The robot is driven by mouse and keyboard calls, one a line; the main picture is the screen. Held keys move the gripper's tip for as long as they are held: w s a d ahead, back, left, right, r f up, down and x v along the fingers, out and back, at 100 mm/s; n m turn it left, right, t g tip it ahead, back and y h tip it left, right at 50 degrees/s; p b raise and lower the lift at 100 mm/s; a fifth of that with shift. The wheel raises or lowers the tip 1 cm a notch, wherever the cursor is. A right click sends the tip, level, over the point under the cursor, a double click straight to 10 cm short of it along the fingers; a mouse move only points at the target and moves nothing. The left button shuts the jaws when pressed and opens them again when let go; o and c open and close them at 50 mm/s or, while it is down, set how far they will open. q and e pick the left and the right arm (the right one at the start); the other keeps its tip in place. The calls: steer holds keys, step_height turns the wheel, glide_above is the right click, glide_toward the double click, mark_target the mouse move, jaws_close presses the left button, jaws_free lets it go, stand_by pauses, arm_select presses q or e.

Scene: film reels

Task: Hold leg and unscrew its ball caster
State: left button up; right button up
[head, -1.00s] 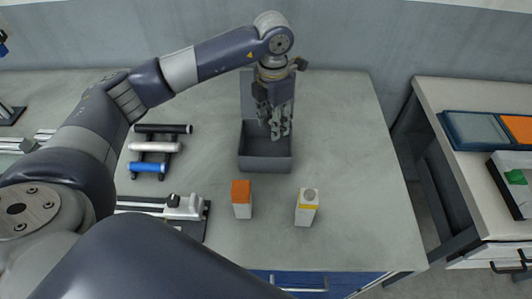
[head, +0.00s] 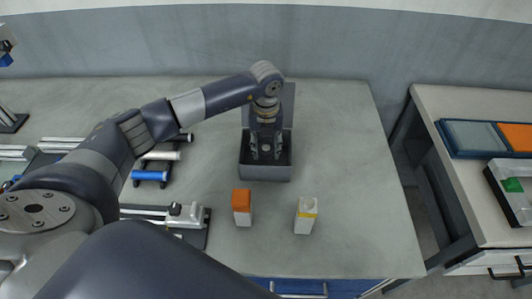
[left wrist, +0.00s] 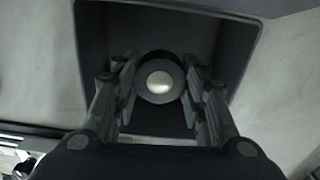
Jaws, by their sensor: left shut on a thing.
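My left gripper (head: 265,152) points down into an open dark grey bin (head: 265,173) on the table. It is shut on a small round thing (left wrist: 160,81), which has a dark ring and a pale, shiny, ball-like middle. It looks like the ball caster, but I cannot be sure. In the left wrist view the fingers (left wrist: 160,95) stand on both sides of it, within the bin walls. I cannot tell whether it touches the bin floor. I cannot make out a leg. My right gripper is not in view.
A rack of rollers (head: 150,176) and a rail device (head: 185,215) are at left. The table right of the bin is clear.

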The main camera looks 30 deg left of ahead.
mark_target(266, 148)
arm_select(q)
step_height(266, 148, down, 3)
steer(key=shift+s+p, duration=0.1)
steer(key=shift+p, duration=0.4)
steer(key=shift+f, duration=0.35)
steer(key=shift+f, duration=0.1)
steer(key=shift+f, duration=0.15)
steer(key=o, duration=1.2)
steer(key=shift+c, duration=0.2)
